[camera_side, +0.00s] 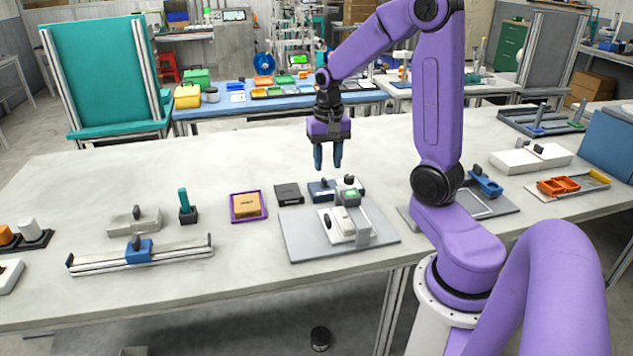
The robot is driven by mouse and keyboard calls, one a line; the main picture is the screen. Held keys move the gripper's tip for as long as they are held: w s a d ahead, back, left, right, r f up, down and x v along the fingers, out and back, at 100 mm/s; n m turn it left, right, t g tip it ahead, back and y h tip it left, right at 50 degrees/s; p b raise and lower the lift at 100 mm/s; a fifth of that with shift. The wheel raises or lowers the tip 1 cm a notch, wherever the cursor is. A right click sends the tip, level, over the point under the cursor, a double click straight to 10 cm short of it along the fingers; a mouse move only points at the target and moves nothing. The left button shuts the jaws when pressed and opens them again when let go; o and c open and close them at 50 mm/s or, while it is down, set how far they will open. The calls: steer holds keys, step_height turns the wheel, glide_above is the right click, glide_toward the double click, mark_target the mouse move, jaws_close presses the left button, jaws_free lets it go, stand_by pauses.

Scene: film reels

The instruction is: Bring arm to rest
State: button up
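My gripper (328,156) hangs above the worktable (95,185), fingers pointing down. A gap shows between its two dark blue fingers, and nothing is seen between them. It is behind and above a white device (340,223) on a grey plate (300,243), clear of everything on the table. My purple arm rises from the front right of the table and bends over toward the gripper.
Left of the plate are a purple-edged tray (234,207), a dark block (289,193), a teal-handled tool (186,207) and a rail with a blue slider (139,250). Orange trays (558,186) lie at the right. The table's back left is clear.

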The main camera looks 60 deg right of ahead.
steer(key=s+a+r+n, duration=0.1)
steer(key=s+a+n, duration=0.2)
steer(key=a+n, duration=0.35)
steer(key=s+a+r+n, duration=0.1)
steer(key=s+a+n, duration=0.3)
steer(key=a, duration=0.5)
steer(key=s+a+n, duration=0.6)
steer(key=s+n, duration=0.5)
steer(key=s, duration=0.2)
steer(key=shift+f, duration=0.1)
stand_by(0.4)
